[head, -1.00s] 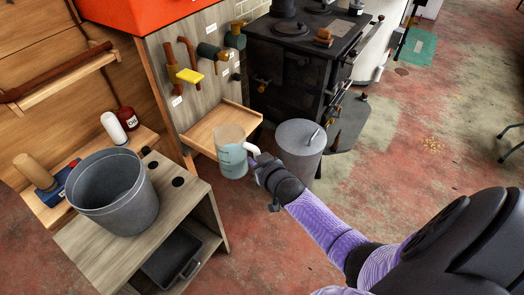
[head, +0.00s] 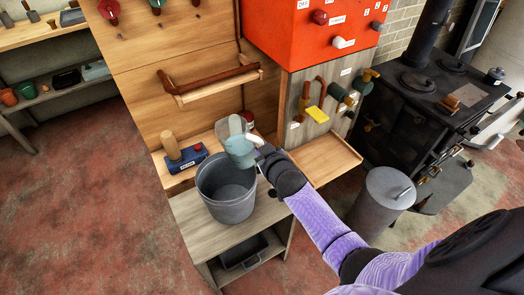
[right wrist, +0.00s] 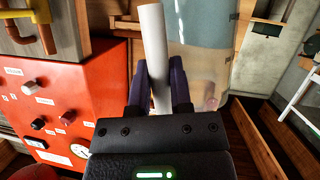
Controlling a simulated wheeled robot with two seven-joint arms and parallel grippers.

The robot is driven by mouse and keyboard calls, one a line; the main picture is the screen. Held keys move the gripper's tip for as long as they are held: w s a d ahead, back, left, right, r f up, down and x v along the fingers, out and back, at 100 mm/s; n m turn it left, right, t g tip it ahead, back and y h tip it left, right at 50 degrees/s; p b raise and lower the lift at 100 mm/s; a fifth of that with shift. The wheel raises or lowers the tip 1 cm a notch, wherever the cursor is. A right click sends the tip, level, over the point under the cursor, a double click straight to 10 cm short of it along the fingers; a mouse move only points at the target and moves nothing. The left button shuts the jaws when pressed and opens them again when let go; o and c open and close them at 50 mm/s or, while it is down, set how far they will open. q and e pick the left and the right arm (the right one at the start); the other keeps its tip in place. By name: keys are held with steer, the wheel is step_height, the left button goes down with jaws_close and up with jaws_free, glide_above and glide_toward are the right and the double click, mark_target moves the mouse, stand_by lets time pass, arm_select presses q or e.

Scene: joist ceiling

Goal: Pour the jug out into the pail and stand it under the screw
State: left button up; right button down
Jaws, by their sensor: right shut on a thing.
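The clear jug (head: 240,153) holds pale blue-green liquid and is above the pail's back rim. It looks near upright, with liquid at its base; I see no stream. In the right wrist view, which looks upside down, the jug (right wrist: 200,75) fills the upper middle. My right gripper (head: 264,158) is shut on its white handle (right wrist: 155,55). The grey metal pail (head: 226,210) stands on the bench, and its visible inside shows no clear liquid. Several tap-like fittings (head: 316,114) hang on a labelled panel; I cannot tell which is the screw. My left gripper is out of view.
A wooden shelf (head: 330,160) under the fittings is bare. A lidded grey bin (head: 380,205) and black stove (head: 415,110) are right.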

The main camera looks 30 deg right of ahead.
steer(key=shift+d+f+n+b, duration=0.15)
steer(key=shift+f+n+b, duration=0.2)
steer(key=shift+b, duration=0.15)
steer(key=shift+r, duration=0.15)
steer(key=shift+d+h, duration=0.1)
steer(key=shift+h, duration=0.2)
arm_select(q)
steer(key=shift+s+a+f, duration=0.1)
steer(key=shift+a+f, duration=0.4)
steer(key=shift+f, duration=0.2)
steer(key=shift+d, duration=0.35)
arm_select(e)
steer(key=shift+n, duration=0.35)
steer(key=shift+d+r+t+h, duration=0.1)
steer(key=shift+d+t+h, duration=0.05)
steer(key=shift+t+h, duration=0.15)
